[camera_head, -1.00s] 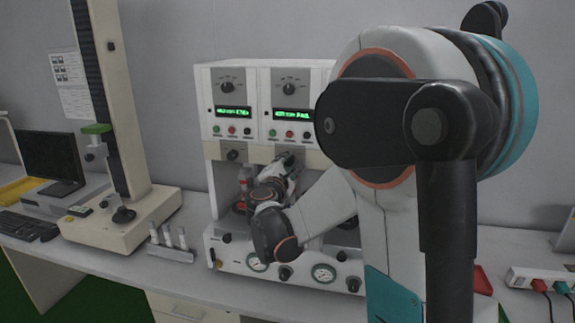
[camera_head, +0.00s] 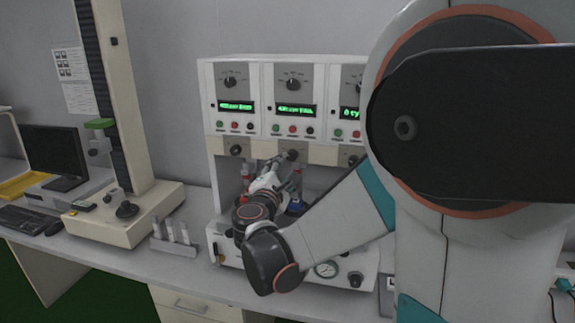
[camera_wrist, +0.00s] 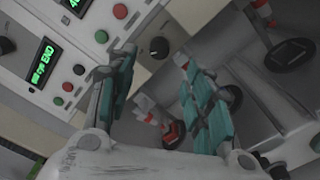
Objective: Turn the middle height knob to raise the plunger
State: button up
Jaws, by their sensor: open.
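A cream test machine has a row of dark height knobs on a beige strip below its green displays. The middle height knob (camera_head: 292,155) is just beyond my gripper (camera_head: 279,164) in the head view. In the wrist view, a black knob (camera_wrist: 159,48) on the strip lies between and beyond the fingertips of my gripper (camera_wrist: 156,60). Its teal-padded fingers are open, with space on both sides of the knob; contact does not show. A red-and-grey plunger part (camera_wrist: 172,134) shows below the fingers. My arm hides part of the middle bay.
The left knob (camera_head: 236,150) and right knob (camera_head: 352,160) flank the middle one. Coloured buttons (camera_head: 292,129) sit above the strip. Gauges and knobs line the machine's lower front. A tall stand (camera_head: 125,215) and small vial rack (camera_head: 172,240) are on the left.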

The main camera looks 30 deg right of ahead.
jog(key=v, duration=0.3)
jog(key=shift+s+a, duration=0.15)
dwell(0.4)
jog(key=s+a+f+m+g+y, duration=0.2)
jog(key=s+f+m+y, duration=0.15)
jog(key=s, duration=0.25)
jog(key=s+a+f+m+g+y, duration=0.2)
jog(key=s+m, duration=0.3)
jog(key=s+a+f+m+g+y, duration=0.1)
jog(key=s+a+f+m+y, duration=0.3)
jog(key=s+a, duration=0.8)
jog(key=m+y, duration=0.2)
jog(key=y, duration=0.1)
jog(key=shift+f+g, duration=0.25)
jog(key=shift+g, duration=0.05)
jog(key=shift+a+m+y, duration=0.1)
jog(key=shift+m+y, duration=0.15)
